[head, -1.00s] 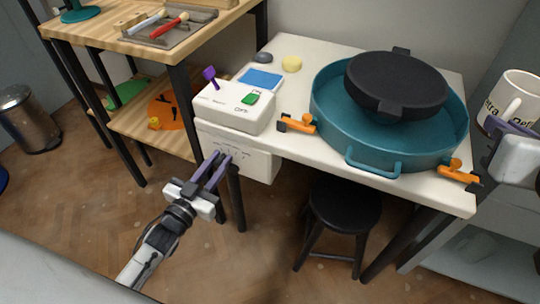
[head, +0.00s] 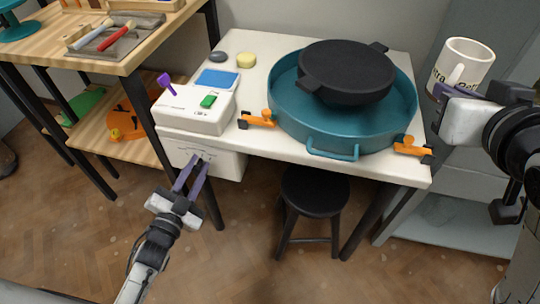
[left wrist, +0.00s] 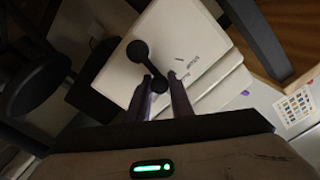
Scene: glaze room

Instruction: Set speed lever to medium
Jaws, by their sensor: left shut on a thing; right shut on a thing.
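A white box (head: 225,163) hangs under the front left of the table, with faint scale marks on its front. In the left wrist view, a black lever (left wrist: 150,64) with round ends sits on that white face (left wrist: 172,45), beside small lettering too blurred to read. My left gripper (head: 195,163) is at the box front; in the left wrist view its fingers (left wrist: 160,83) are shut around the lever's near end. In the head view the lever is hidden by the fingers. My right gripper (head: 452,94) is shut on a white mug (head: 470,60) at its handle side.
A white control unit (head: 190,112) with a purple lever (head: 166,82) and green switch (head: 208,101) stands on the table above. A teal basin (head: 300,122) with a black wheel (head: 345,75) and orange clamps fills the right. A black stool (head: 315,190) stands below.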

